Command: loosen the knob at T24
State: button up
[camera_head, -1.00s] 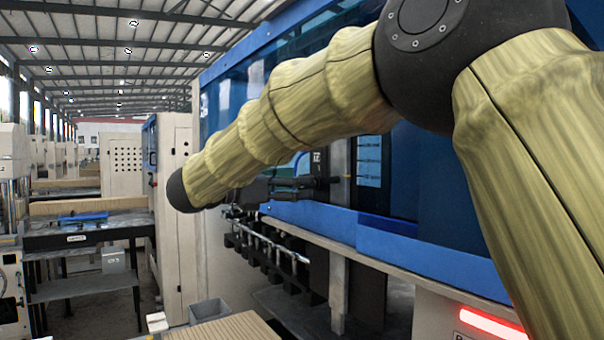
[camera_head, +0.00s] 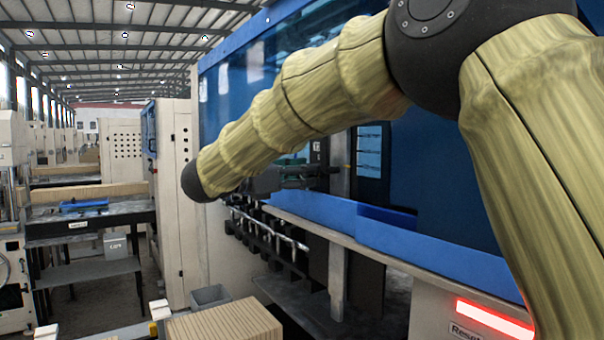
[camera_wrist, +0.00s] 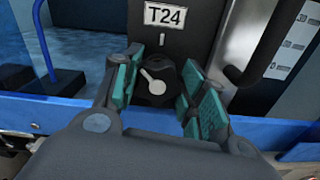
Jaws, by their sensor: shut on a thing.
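The T24 label (camera_wrist: 166,15) sits on a dark panel in the wrist view. Below it is a black lobed knob (camera_wrist: 155,88) with a white pointer that slants toward the upper left. A short white mark is on the panel above the knob's right side. My gripper (camera_wrist: 161,74) has its teal-padded fingers on either side of the knob and is shut on it. In the head view my gripper (camera_head: 318,174) reaches the machine front beside a grey post, and the knob cannot be made out there.
A metal post (camera_wrist: 222,45) and a dark curved handle (camera_wrist: 258,50) stand close on the right in the wrist view. A blue ledge (camera_head: 310,205) runs below. In the head view a grey bin (camera_head: 210,296) and a ribbed tan stack (camera_head: 225,325) lie low in front.

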jog(key=b, duration=0.3)
jog(key=shift+f, duration=0.2)
jog(key=n+b, duration=0.2)
jog(key=b, duration=0.9)
jog(key=shift+r, duration=0.15)
jog(key=shift+b, duration=0.5)
jog(key=shift+r+n+b, duration=0.2)
jog(key=shift+n+b, duration=0.6)
jog(key=shift+n, duration=0.5)
jog(key=o, duration=1)
jog(key=shift+a+f, duration=0.1)
jog(key=shift+a, duration=0.05)
